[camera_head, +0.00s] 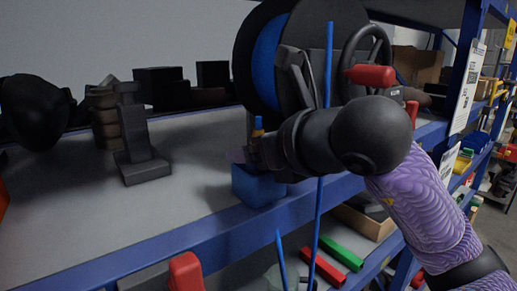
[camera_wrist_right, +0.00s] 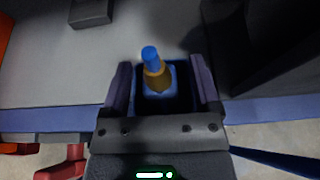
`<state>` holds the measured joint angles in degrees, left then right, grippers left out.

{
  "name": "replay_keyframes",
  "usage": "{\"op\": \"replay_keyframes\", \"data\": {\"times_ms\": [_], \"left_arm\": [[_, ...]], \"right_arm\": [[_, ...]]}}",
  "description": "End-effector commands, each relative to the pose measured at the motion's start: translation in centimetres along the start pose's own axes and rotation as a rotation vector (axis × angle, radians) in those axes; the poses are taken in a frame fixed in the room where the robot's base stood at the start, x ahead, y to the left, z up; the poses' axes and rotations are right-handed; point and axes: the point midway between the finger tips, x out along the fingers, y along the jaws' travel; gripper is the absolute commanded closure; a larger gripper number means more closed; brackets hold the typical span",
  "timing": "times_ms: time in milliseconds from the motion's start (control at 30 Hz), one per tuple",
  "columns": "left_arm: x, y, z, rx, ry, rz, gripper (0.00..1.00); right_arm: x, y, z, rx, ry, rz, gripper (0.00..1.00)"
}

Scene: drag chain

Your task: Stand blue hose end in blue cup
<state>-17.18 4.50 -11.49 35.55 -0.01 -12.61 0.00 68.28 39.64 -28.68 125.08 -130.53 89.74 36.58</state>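The blue cup (camera_head: 258,187) sits at the front edge of the grey shelf top. A short upright piece with blue and orange-yellow parts (camera_head: 257,128), which looks like the hose end, shows just above and behind it. In the right wrist view this piece (camera_wrist_right: 154,70) stands over the blue cup (camera_wrist_right: 160,100), between my fingers. My right gripper (camera_wrist_right: 162,85) is open, with a gap on both sides of the piece. In the head view my right gripper (camera_head: 246,154) is just above the cup and partly hides it. The piece's lower end is unclear. My left gripper is not in view.
A thin blue rod or hose (camera_head: 321,175) runs upright right of the cup. A large black and blue reel (camera_head: 265,60) stands behind my arm. A black stand (camera_head: 140,160) is at left, with free shelf room around it. Red (camera_head: 323,268) and green bars (camera_head: 341,253) lie below.

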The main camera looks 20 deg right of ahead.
Motion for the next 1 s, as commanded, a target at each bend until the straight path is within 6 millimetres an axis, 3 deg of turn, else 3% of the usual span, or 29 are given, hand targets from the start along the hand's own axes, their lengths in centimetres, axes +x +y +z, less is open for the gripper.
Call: {"op": "replay_keyframes", "data": {"times_ms": [367,733,833,1000], "left_arm": [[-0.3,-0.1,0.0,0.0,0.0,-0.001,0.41],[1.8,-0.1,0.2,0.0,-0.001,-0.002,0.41],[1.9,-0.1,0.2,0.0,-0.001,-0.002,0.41],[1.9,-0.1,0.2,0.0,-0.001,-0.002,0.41]], "right_arm": [[-0.8,0.0,0.4,-0.001,-0.003,-0.001,0.21],[-9.8,0.0,0.3,-0.002,-0.006,-0.003,0.21],[-11.4,0.0,0.3,0.0,-0.003,-0.002,0.21],[-12.2,0.0,0.3,-0.001,0.0,0.0,0.21]]}}
